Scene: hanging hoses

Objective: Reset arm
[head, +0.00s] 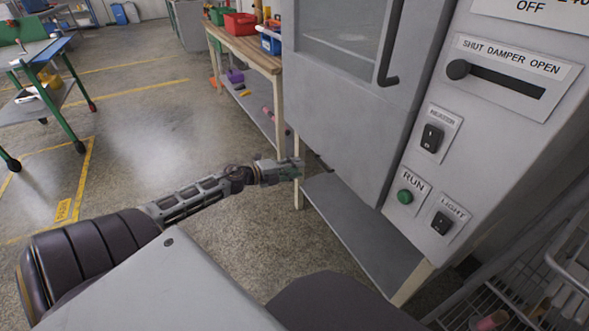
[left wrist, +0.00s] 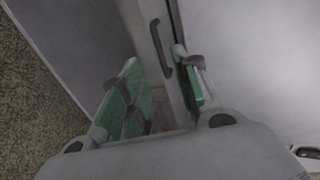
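My left arm reaches in from the left in the head view. My left gripper (head: 292,169) is beside the lower left edge of the grey cabinet (head: 345,125). In the left wrist view its two green-padded fingers (left wrist: 165,98) stand apart with nothing between them. A dark bar handle (left wrist: 161,46) shows beyond the fingers, on a pale surface. I cannot tell from these frames whether a fingertip touches the cabinet. My right gripper is not in view.
The cabinet has a door handle (head: 384,45), a damper slider (head: 500,80), a green RUN button (head: 405,197) and two rocker switches. A wooden bench (head: 250,50) with bins stands behind. A wire rack (head: 500,290) is at lower right.

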